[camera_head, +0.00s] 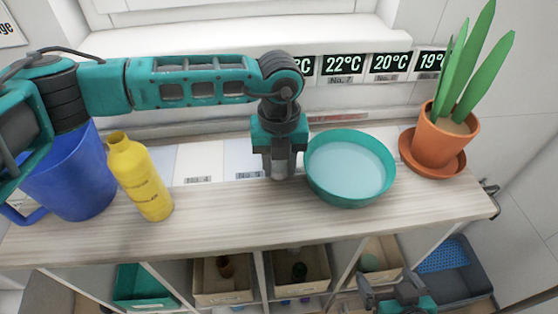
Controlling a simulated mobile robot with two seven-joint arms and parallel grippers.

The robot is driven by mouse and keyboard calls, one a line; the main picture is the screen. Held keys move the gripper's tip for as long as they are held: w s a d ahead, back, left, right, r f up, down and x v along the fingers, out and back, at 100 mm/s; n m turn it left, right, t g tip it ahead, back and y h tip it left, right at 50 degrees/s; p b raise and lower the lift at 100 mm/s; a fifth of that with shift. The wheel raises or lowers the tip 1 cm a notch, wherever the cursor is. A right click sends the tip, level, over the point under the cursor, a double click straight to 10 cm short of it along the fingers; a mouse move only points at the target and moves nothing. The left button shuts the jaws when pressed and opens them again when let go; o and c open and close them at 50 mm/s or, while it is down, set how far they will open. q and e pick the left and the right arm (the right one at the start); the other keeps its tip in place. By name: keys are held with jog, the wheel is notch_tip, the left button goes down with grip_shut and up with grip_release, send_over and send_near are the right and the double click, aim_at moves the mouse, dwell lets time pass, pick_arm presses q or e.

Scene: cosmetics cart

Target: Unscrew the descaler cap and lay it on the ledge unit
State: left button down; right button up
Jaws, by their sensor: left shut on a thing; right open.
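The yellow descaler bottle (140,180) stands on the wooden top of the ledge unit (230,215), beside a blue jug. Its narrow neck shows no separate cap. My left gripper (279,172) is low over the ledge top, between the bottle and the teal bowl. It is shut on a small greyish thing, which looks like the cap and is mostly hidden by the fingers. I cannot tell whether that thing touches the surface. My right gripper (388,285) is open, low at the bottom edge, in front of the shelves.
The blue jug (75,180) stands at the left. The teal bowl (350,168) is close to the right of my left gripper. A potted plant (445,135) stands at the right end. Bins (225,292) fill the shelves below. The front middle of the top is clear.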

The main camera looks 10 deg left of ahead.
pick_arm(q)
jog(key=shift+f, duration=0.2)
jog(key=c, duration=1)
grip_release()
jog(key=shift+r, duration=0.1)
jog(key=shift+r, duration=0.1)
